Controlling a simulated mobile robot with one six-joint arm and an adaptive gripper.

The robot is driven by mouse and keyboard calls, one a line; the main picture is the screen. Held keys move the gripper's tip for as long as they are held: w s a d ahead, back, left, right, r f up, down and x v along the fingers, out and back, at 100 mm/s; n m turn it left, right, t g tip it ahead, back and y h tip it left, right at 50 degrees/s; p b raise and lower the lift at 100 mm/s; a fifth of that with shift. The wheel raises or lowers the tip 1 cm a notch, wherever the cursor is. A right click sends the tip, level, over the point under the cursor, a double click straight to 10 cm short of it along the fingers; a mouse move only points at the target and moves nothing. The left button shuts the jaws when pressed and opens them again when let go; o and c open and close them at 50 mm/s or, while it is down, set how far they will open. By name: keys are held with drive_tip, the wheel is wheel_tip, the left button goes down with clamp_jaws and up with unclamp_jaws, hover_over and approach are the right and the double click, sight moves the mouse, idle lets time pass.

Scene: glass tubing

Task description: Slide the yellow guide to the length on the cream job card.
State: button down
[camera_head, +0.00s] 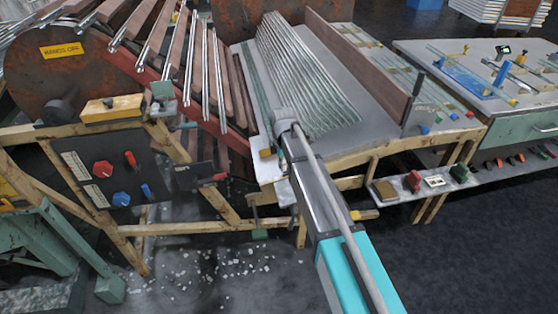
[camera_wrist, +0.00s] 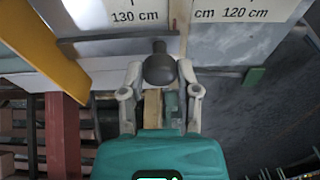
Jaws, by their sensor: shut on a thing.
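My gripper (camera_wrist: 161,92) has its two fingers on either side of a dark round knob (camera_wrist: 160,68) and is shut on it. A yellow piece (camera_wrist: 45,50), which looks like the guide, slants across the upper left of the wrist view. How it joins the knob is not clear. A pale scale strip (camera_wrist: 232,12) behind the knob reads 130 cm on the left and 120 cm on the right. In the head view, my arm hides the fingertips, and a small yellow part (camera_head: 265,152) shows just left of it. I cannot make out the job card's length.
Glass tubes (camera_head: 305,75) lie on the grey bench right of the sloping rack (camera_head: 190,70). A brown board (camera_head: 360,60) borders them. A shelf (camera_head: 425,185) with small blocks is at the right. A control panel (camera_head: 110,175) stands left. Pale fragments litter the floor.

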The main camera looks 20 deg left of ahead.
drive_tip(key=s+d, duration=0.1)
drive_tip(key=s, duration=0.1)
drive_tip(key=s+d, duration=0.2)
drive_tip(key=s, duration=0.1)
drive_tip(key=s+d, duration=0.1)
drive_tip(key=s, duration=0.1)
drive_tip(key=shift+s+d, duration=0.25)
drive_tip(key=shift+d, duration=0.05)
drive_tip(key=shift+c, duration=1.7)
unclamp_jaws()
drive_tip(key=shift+w, duration=0.1)
